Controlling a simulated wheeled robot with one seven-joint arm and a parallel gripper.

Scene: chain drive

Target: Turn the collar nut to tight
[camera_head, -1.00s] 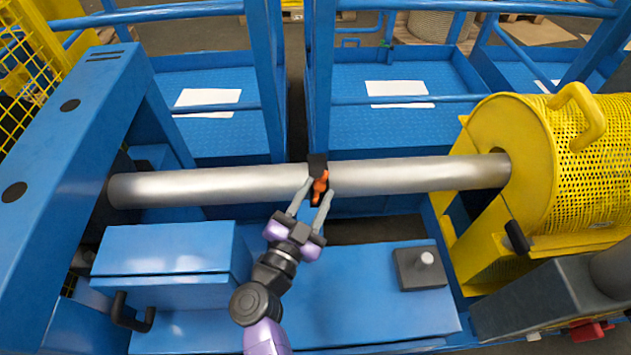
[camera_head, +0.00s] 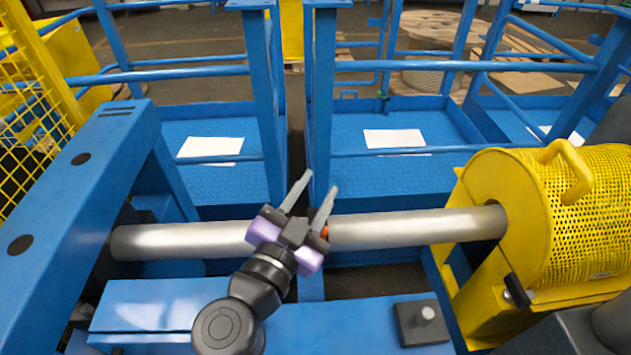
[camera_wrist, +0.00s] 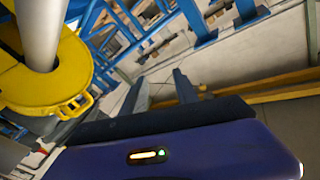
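The collar nut shows only as a small orange part (camera_head: 324,232) on the steel shaft, just right of my wrist in the head view. The rest of it is hidden behind my gripper. My gripper (camera_head: 318,190) is above and in front of the shaft (camera_head: 420,228), with its two grey fingers pointing up and away past the shaft. The fingers are apart with nothing between them. In the wrist view the fingers (camera_wrist: 158,88) are also apart and empty, and the shaft (camera_wrist: 38,30) is at the upper left. The collar nut does not show there.
A yellow perforated guard (camera_head: 590,205) covers the right end of the shaft. A blue frame (camera_head: 75,210) stands at the left. Blue railings (camera_head: 320,100) rise behind the shaft. A small block with a peg (camera_head: 424,322) sits at the front right.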

